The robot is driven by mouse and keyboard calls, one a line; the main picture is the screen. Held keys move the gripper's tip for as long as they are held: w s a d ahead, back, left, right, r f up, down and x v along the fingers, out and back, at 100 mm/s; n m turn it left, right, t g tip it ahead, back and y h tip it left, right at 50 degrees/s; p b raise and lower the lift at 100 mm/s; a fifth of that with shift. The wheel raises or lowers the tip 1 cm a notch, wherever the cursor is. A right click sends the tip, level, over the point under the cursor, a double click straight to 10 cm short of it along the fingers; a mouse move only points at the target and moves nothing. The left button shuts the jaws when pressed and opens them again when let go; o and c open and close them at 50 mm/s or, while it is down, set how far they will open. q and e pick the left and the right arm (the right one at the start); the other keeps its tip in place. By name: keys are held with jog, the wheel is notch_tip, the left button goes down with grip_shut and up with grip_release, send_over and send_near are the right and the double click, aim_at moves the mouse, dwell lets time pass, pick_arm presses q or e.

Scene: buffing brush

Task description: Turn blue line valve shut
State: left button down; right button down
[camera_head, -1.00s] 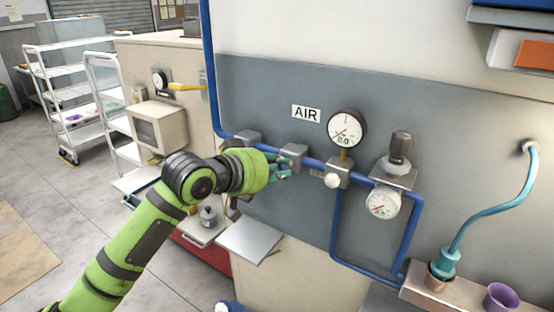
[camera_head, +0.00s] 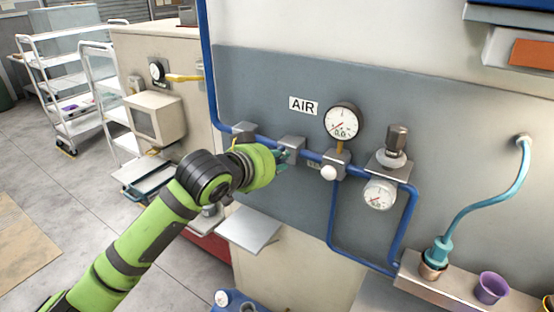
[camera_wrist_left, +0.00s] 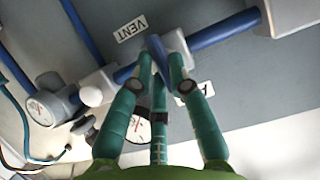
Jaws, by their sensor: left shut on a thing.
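The blue pipe (camera_head: 268,143) runs along the grey panel under the AIR label (camera_head: 303,106). My left gripper (camera_head: 284,157) is at this pipe, just left of the gauge and beside a grey mounting block (camera_head: 292,149). In the left wrist view my left gripper (camera_wrist_left: 160,70) has its teal fingers closed around a flat blue valve handle (camera_wrist_left: 156,46) on the pipe. The handle lies crosswise to the pipe there. In the head view the hand hides the handle. My right gripper is not in view.
A round gauge (camera_head: 342,122), a white knob (camera_head: 329,173) and a regulator (camera_head: 396,145) with a second gauge (camera_head: 379,194) sit to the right. A VENT label (camera_wrist_left: 131,28) is near the handle. A metal shelf (camera_head: 249,229) juts out below the hand.

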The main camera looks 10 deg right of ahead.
pick_arm(q)
jog(key=shift+f, duration=0.1)
jog(key=c, duration=1.2)
grip_release()
jog(key=v, duration=1.2)
